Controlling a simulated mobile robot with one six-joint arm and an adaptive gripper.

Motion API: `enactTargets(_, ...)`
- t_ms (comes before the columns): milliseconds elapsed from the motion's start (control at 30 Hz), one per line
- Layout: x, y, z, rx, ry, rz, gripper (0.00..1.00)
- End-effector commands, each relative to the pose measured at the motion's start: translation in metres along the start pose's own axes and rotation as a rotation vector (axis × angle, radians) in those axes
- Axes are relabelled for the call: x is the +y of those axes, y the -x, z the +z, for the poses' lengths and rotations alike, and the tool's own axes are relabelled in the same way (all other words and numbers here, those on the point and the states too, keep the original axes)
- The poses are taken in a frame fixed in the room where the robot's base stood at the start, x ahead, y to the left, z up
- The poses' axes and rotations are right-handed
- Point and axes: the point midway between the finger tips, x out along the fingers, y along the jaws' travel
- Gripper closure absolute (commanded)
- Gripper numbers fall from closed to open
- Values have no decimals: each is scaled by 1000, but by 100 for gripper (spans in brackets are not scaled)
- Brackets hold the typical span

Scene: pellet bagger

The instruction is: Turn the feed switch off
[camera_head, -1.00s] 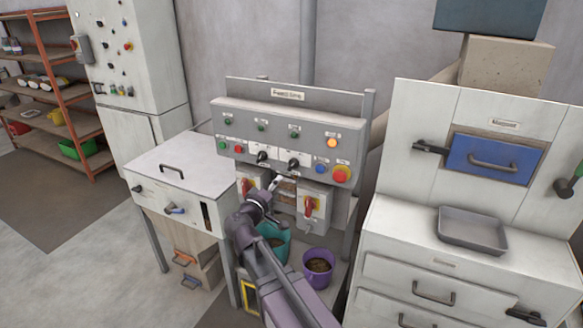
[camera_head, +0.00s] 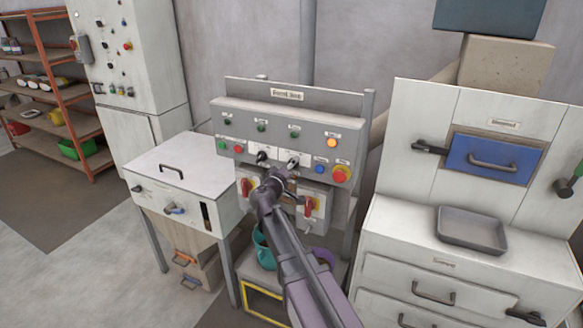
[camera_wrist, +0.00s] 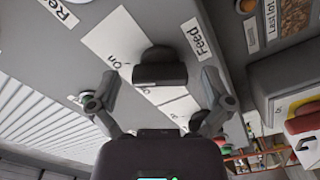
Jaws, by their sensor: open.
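The feed switch (camera_wrist: 160,66) is a black rotary knob on a white plate of the grey control panel, with a "Feed" label (camera_wrist: 195,38) beside it and an "On" mark close by in the wrist view. My gripper (camera_wrist: 157,80) is open, with one finger on each side of the knob. Both fingers look apart from the knob. In the head view, my gripper (camera_head: 286,170) is up at the panel front, at the right one of two black knobs, and partly covers that area. The knob's exact pointing direction is hard to read.
Another black knob (camera_head: 262,156) sits just left. A teal bucket (camera_head: 264,250) stands underneath.

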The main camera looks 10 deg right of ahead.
Motion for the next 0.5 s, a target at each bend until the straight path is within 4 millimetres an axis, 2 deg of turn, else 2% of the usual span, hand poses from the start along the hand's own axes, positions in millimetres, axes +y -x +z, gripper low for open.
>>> enactTargets(300, 0, -2, 0, 0, 0, 0, 0)
enactTargets(333, 0, -2, 0, 0, 0, 0, 3)
enactTargets(500, 0, -2, 0, 0, 0, 0, 53)
